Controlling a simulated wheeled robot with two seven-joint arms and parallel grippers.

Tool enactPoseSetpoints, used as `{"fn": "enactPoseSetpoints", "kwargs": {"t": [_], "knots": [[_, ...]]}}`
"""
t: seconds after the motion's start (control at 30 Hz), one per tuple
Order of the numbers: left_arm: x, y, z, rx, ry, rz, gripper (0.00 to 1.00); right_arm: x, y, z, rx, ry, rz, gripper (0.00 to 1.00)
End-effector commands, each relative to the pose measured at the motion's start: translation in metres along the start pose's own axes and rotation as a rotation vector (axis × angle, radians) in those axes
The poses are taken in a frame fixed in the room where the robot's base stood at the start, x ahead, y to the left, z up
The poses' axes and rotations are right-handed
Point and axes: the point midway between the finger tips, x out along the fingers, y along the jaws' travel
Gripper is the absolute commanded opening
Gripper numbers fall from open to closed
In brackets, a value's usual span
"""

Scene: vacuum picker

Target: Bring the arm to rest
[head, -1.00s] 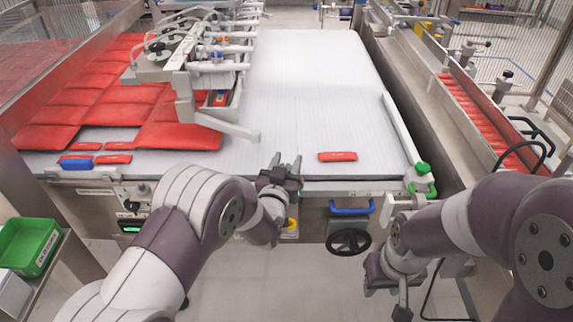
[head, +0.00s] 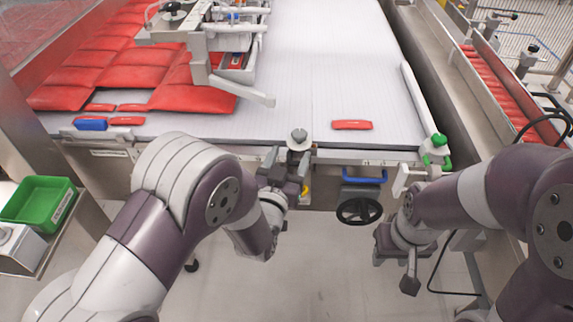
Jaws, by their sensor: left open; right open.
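My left arm comes in from the left and ends in my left gripper (head: 285,163), open at the near edge of the white belt (head: 330,60). A round pale-topped knob-like piece (head: 299,138) shows at that edge, at the gripper's fingertips. I cannot tell whether they touch. My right arm comes in from the right. Its gripper (head: 398,262) is open, points down and hangs in front of the machine, below the belt's edge, with nothing seen in it.
Red packs (head: 115,65) cover the belt's left side. One small red packet (head: 352,125) lies alone near the front edge. A blue handle (head: 364,177), a black handwheel (head: 360,211) and a green knob (head: 438,140) sit near the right gripper. A green bin (head: 40,203) stands at left.

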Motion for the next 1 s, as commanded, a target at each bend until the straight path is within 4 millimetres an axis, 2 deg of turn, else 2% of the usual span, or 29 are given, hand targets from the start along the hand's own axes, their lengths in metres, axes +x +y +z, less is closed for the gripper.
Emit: {"fn": "enactPoseSetpoints", "kwargs": {"t": [0.1, 0.2, 0.63, 0.7, 0.77, 0.83, 0.9, 0.97, 1.0], "knots": [[-0.016, 0.001, 0.0, 0.0, 0.0, 0.001, 0.65, 0.001, 0.0, 0.0, 0.0, 0.0, 0.0, 0.43], [-0.021, 0.0, 0.0, 0.0, 0.001, 0.001, 0.65, 0.001, 0.0, 0.0, 0.0, 0.0, 0.0, 0.43], [-0.021, 0.0, 0.0, 0.0, 0.0, 0.0, 0.65, 0.001, 0.0, 0.0, 0.0, 0.0, 0.0, 0.43], [-0.021, 0.001, 0.007, -0.002, -0.037, 0.002, 0.65, 0.001, 0.0, 0.0, 0.0, 0.0, 0.0, 0.43], [-0.024, 0.002, 0.029, -0.002, -0.139, 0.012, 0.65, 0.001, 0.0, 0.0, 0.0, 0.0, 0.0, 0.43], [-0.039, 0.007, 0.068, 0.003, -0.358, 0.04, 0.65, 0.001, 0.0, 0.0, 0.0, 0.0, 0.0, 0.43], [-0.065, 0.007, 0.093, 0.008, -0.624, 0.066, 0.65, -0.005, 0.0, -0.001, 0.0, 0.0, 0.0, 0.43], [-0.096, -0.003, 0.097, 0.008, -0.862, 0.064, 0.65, -0.016, 0.0, -0.002, 0.0, 0.0, 0.0, 0.43], [-0.121, -0.014, 0.092, 0.004, -1.012, 0.055, 0.65, -0.024, 0.0, -0.003, 0.0, 0.0, 0.0, 0.43]]}}
